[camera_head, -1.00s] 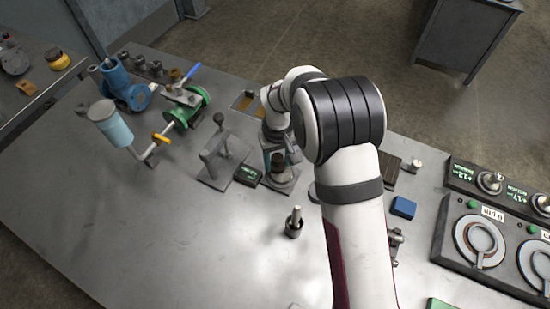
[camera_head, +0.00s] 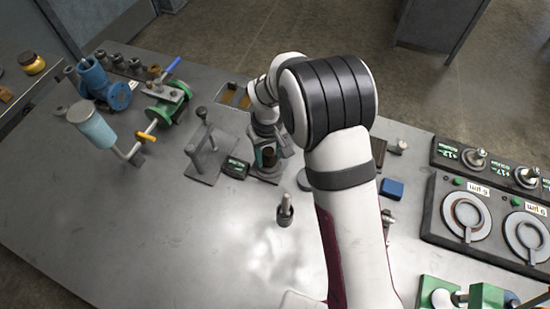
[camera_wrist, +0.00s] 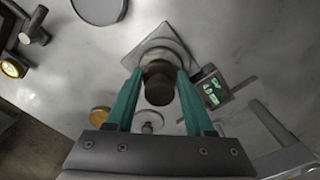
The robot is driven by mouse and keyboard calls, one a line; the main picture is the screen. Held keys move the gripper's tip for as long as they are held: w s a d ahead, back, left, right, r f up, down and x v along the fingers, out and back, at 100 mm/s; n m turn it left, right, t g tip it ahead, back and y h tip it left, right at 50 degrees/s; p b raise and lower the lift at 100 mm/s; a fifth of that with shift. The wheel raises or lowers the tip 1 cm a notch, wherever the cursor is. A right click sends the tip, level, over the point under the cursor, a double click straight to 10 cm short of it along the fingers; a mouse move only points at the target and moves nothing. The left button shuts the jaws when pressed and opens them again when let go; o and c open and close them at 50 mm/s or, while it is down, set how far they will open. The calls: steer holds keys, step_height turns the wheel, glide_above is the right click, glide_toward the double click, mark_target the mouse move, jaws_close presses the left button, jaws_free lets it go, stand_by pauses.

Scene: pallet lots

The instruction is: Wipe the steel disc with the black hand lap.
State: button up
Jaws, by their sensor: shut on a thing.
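My gripper (camera_wrist: 161,76) is shut on a dark brown, knob-like handle (camera_wrist: 160,88), which I take to be the hand lap's. One teal finger lies on each side of it. A pale round face (camera_wrist: 152,50), likely the steel disc, shows just beyond the handle on a square grey plate (camera_wrist: 177,34). The handle and fingers hide much of it, and I cannot tell whether the lap touches it. In the head view my gripper (camera_head: 267,148) is over that plate, with the dark handle (camera_head: 269,158) low between the fingers.
A small green-lit display (camera_head: 236,168) stands close left of the plate, beside a lever stand (camera_head: 207,145). A grey round piece (camera_head: 305,180) and an upright pin holder (camera_head: 285,211) are near the arm. Gauge panels (camera_head: 490,222) stand right. The front left bench is clear.

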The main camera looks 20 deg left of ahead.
steer(key=a, duration=0.1)
steer(key=w+a, duration=0.1)
steer(key=a, duration=0.1)
steer(key=shift+w, duration=0.1)
steer(key=shift+a+r, duration=0.1)
steer(key=shift+r, duration=0.05)
step_height(320, 180, up, 8)
stand_by(0.5)
stand_by(0.3)
